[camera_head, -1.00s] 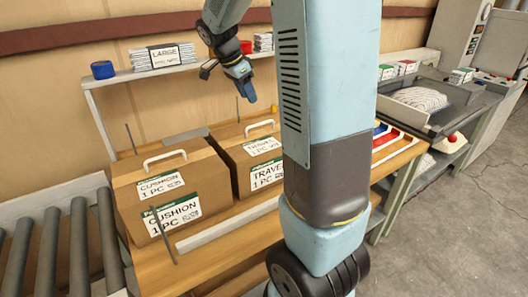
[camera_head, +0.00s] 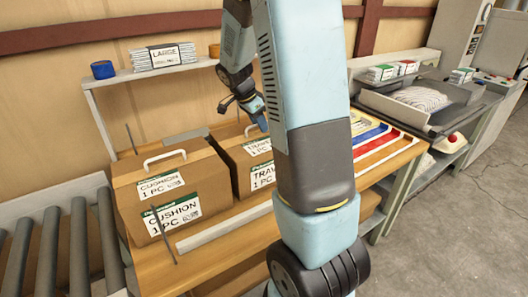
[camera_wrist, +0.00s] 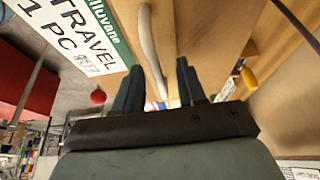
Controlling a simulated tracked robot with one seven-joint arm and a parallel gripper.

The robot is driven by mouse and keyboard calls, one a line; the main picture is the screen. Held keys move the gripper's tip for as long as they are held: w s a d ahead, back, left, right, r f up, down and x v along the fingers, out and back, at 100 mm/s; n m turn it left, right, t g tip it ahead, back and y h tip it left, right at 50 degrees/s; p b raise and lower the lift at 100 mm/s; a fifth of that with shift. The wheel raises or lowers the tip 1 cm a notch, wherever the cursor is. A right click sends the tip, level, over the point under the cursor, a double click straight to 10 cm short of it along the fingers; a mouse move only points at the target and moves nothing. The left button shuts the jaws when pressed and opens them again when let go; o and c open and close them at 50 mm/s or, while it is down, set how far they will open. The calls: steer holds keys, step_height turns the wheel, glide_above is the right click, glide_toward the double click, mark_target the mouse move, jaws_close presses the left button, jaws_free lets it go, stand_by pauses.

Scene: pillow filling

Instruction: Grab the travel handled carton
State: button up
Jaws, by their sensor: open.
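The travel carton (camera_head: 232,153) is a brown box with white-and-green TRAVEL labels, standing on the wooden bench right of the cushion carton. My arm hides its right part in the head view. Its white handle shows in the wrist view (camera_wrist: 150,50), running from the top edge down toward the space between my fingers. My gripper (camera_head: 262,119) is at the top of the travel carton, near the handle. In the wrist view, the two dark fingers (camera_wrist: 160,82) are apart with nothing clearly held between them. The contact between fingers and handle cannot be told.
The cushion carton (camera_head: 168,186) with its own white handle stands close on the left. A shelf (camera_head: 138,77) with white packs and a blue cup is behind. A roller conveyor (camera_head: 62,250) lies at the left. Colored strips (camera_head: 375,143) lie on the bench to the right.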

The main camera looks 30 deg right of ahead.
steer(key=shift+d+f, duration=0.25)
steer(key=shift+f, duration=0.3)
steer(key=shift+c, duration=0.4)
jaws_close()
stand_by(0.6)
